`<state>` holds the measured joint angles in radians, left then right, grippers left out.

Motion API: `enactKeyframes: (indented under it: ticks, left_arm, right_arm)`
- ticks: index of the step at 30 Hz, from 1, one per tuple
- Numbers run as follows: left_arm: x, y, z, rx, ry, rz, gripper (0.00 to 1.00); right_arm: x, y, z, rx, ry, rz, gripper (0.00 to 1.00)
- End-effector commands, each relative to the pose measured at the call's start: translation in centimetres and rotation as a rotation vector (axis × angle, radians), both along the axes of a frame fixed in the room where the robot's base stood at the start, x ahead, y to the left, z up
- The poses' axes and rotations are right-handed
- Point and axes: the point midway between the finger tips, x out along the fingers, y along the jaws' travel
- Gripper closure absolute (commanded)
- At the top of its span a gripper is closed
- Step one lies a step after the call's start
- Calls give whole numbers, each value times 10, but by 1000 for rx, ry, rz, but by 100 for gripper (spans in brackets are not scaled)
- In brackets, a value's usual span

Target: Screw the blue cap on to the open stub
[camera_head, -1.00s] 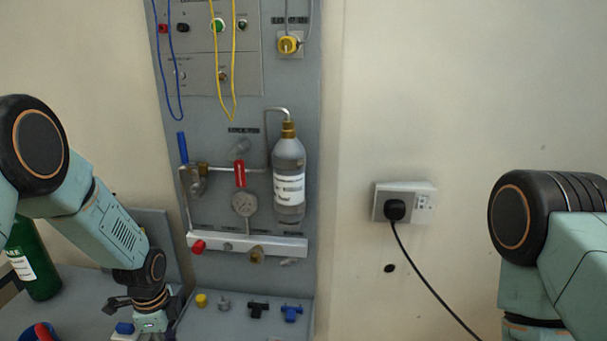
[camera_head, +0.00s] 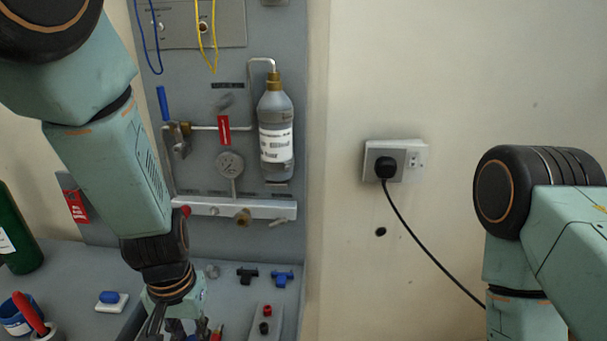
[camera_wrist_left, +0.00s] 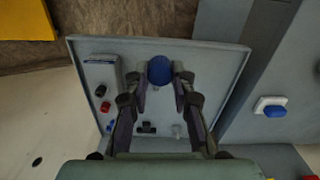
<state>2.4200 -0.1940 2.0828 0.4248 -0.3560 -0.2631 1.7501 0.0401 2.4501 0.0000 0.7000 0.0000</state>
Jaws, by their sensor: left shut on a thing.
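The blue cap (camera_wrist_left: 159,70) is a round blue piece between the fingertips of my left gripper (camera_wrist_left: 165,80) in the left wrist view. The gripper is shut on it, above the grey tray. In the head view my left gripper (camera_head: 178,328) points down at the bottom edge, and the cap is not clearly seen there. On the wall panel, a pale manifold bar (camera_head: 260,209) carries a red knob (camera_head: 185,211), a brass fitting (camera_head: 243,216) and smaller stubs; which one is the open stub I cannot tell. My right arm shows, but its gripper is out of view.
On the grey tray (camera_wrist_left: 222,70) lie a black tee (camera_head: 247,275), a blue tee (camera_head: 283,277) and a box with red and black knobs (camera_head: 262,325). A white box with a blue button (camera_head: 110,298), a blue-and-white container (camera_head: 20,318) and a green bottle (camera_head: 15,235) stand left.

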Motion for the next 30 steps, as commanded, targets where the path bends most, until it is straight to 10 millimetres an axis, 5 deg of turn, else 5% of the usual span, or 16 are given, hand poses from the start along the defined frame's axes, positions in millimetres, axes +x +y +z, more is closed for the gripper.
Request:
enactKeyframes:
  ticks: [9,30]
  left_arm:
    - [14,-8,31,-3,-4,-4,100]
    - [18,-8,39,-2,1,-10,100]
  right_arm:
    - [0,0,-33,0,0,0,60]
    - [0,0,-33,0,0,0,60]
